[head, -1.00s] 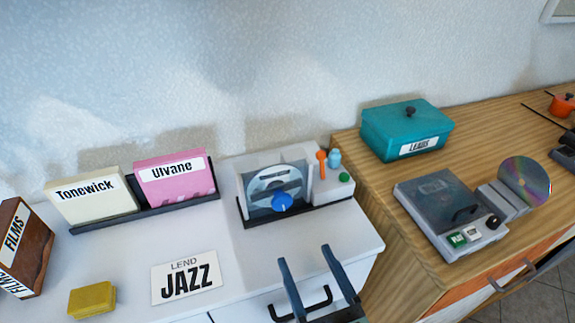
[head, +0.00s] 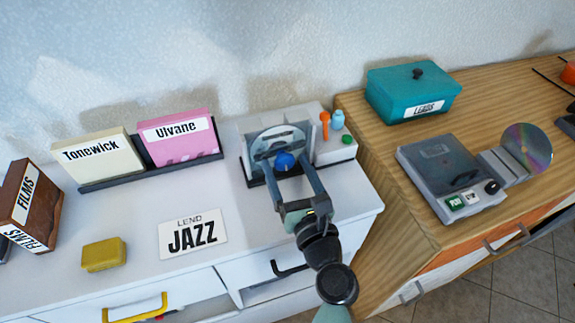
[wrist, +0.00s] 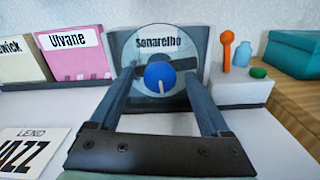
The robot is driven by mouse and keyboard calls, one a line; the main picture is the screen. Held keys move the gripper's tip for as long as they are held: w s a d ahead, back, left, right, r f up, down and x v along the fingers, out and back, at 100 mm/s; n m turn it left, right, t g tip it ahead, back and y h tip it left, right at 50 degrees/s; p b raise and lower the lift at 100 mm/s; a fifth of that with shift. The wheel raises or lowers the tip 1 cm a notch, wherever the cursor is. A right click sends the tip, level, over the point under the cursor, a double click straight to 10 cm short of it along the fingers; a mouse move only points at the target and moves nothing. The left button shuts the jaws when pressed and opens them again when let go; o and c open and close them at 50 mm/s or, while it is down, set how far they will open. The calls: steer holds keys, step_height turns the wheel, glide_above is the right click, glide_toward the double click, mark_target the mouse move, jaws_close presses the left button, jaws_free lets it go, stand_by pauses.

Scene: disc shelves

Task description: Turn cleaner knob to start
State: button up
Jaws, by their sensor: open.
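The disc cleaner (head: 246,150) is a grey unit at the right end of the white cabinet, with a disc (head: 268,139) standing in it. The disc reads "Sonarelho" in the wrist view (wrist: 157,42). The blue round cleaner knob (head: 285,161) is on its front; a pale pointer line shows on the knob in the wrist view (wrist: 159,73), pointing roughly down. My gripper (head: 287,168) is open in front of the cleaner, its fingers on either side of the knob. I cannot tell whether they touch it. The fingers hide part of the cleaner's front.
An orange tool (head: 324,124), a blue bottle (head: 337,120) and a green button (head: 347,139) are on the cleaner's right side. The rack with Tonewick (head: 98,157) and Ulvane (head: 180,138) sleeves stands left. The JAZZ card (head: 193,234) and yellow box (head: 104,254) lie in front.

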steer(key=shift+w+a, duration=0.1)
steer(key=shift+w, duration=0.1)
jaws_close()
stand_by(0.4)
